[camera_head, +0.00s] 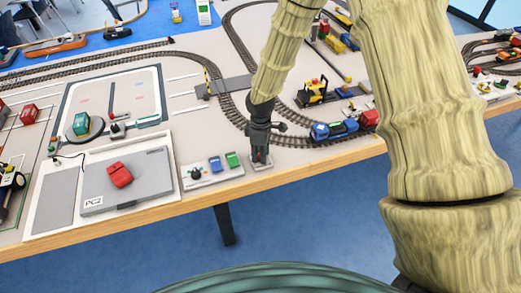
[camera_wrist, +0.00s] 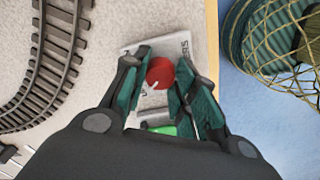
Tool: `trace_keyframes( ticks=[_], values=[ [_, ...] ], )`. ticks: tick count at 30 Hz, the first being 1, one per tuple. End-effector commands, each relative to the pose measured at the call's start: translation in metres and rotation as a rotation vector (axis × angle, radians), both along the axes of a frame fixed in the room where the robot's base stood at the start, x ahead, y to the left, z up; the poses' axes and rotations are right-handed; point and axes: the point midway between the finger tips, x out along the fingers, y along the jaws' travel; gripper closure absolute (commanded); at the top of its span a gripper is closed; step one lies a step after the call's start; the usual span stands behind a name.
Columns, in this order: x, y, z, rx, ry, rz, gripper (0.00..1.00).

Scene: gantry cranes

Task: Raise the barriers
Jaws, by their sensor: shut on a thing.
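A small grey control plate (camera_head: 262,166) lies near the table's front edge, with lettering along one side in the wrist view (camera_wrist: 185,44). A round red knob (camera_wrist: 160,72) with a pale pointer mark stands on it. My gripper (camera_head: 260,154) points down over the plate and is shut on the red knob, one finger at each side in the wrist view (camera_wrist: 160,80). In the head view my fingers mostly hide the knob. Further back, a yellow-and-black striped barrier (camera_head: 207,78) stands by the grey level crossing (camera_head: 232,84); its exact angle is too small to tell.
A panel with blue and green parts (camera_head: 212,170) lies just left of my gripper. A grey PC2 box (camera_head: 140,184) with a red object (camera_head: 119,174) is further left. Curved track (camera_head: 236,118) and a blue-and-red train (camera_head: 345,126) are behind and right.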

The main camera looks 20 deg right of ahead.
Motion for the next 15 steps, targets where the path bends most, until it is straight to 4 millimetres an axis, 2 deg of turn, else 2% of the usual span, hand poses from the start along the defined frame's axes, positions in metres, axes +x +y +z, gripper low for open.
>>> trace_keyframes(
  ticks=[6,15],
  values=[
    [0.0003,-0.0005,0.0013,0.0,-0.001,0.098,0.96],
    [0.0003,-0.0004,0.0005,0.0,-0.001,0.148,0.96]
  ],
)
